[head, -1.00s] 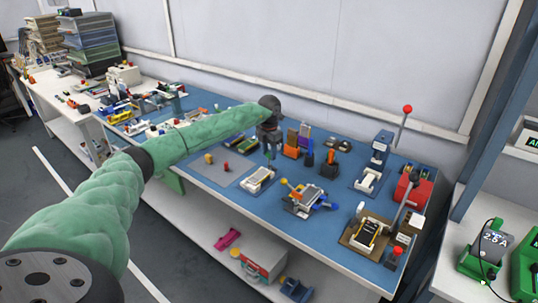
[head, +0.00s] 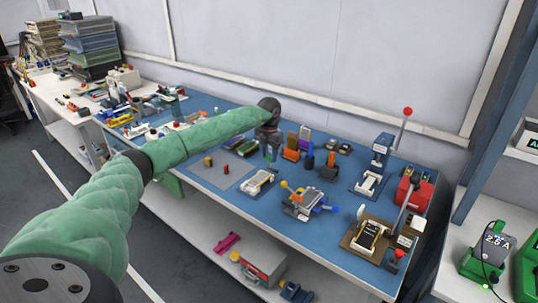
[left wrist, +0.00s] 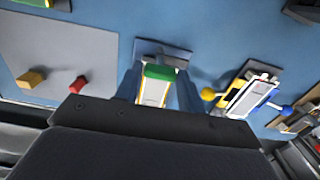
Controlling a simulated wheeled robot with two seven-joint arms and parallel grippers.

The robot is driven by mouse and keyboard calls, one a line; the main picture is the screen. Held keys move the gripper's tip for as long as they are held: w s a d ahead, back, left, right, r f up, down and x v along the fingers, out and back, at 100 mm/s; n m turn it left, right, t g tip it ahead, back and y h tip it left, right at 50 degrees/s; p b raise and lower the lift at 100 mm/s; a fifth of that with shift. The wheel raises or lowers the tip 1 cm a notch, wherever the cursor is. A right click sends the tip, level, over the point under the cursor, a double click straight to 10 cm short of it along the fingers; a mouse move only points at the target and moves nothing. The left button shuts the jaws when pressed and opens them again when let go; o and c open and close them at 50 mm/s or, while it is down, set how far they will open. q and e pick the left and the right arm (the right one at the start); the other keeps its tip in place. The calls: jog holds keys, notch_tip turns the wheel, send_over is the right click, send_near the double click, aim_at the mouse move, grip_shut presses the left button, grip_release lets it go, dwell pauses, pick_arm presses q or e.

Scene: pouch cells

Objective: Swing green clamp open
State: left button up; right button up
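The green clamp (left wrist: 158,71) shows in the left wrist view as a green bar across the far end of a pale, yellow-edged cell (left wrist: 153,92) in a small fixture. In the head view this fixture (head: 257,184) sits at the middle of the blue table, just below my left gripper (head: 269,153). In the left wrist view the two fingers of my left gripper (left wrist: 157,86) stand apart, one on each side of the green bar, with a narrow gap showing. I cannot tell whether they touch it. My right gripper is not in view.
To the right stands a fixture with yellow and blue knobs (head: 303,202). Orange and blue holders (head: 300,150) stand behind. A grey mat (head: 200,176) with a tan block (head: 208,161) and a red piece (head: 226,169) lies left. A red-knobbed lever (head: 407,112) rises further right.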

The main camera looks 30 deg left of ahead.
pick_arm(q)
jog(key=o, duration=0.3)
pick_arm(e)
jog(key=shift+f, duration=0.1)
pick_arm(q)
jog(key=shift+r, duration=0.1)
jog(key=shift+r, duration=0.3)
jog(key=shift+r+b, duration=0.5)
jog(key=shift+r, duration=0.4)
notch_tip(320, 180, up, 4)
jog(key=shift+f+b, duration=0.1)
jog(key=shift+b, duration=0.4)
jog(key=shift+r, duration=0.75)
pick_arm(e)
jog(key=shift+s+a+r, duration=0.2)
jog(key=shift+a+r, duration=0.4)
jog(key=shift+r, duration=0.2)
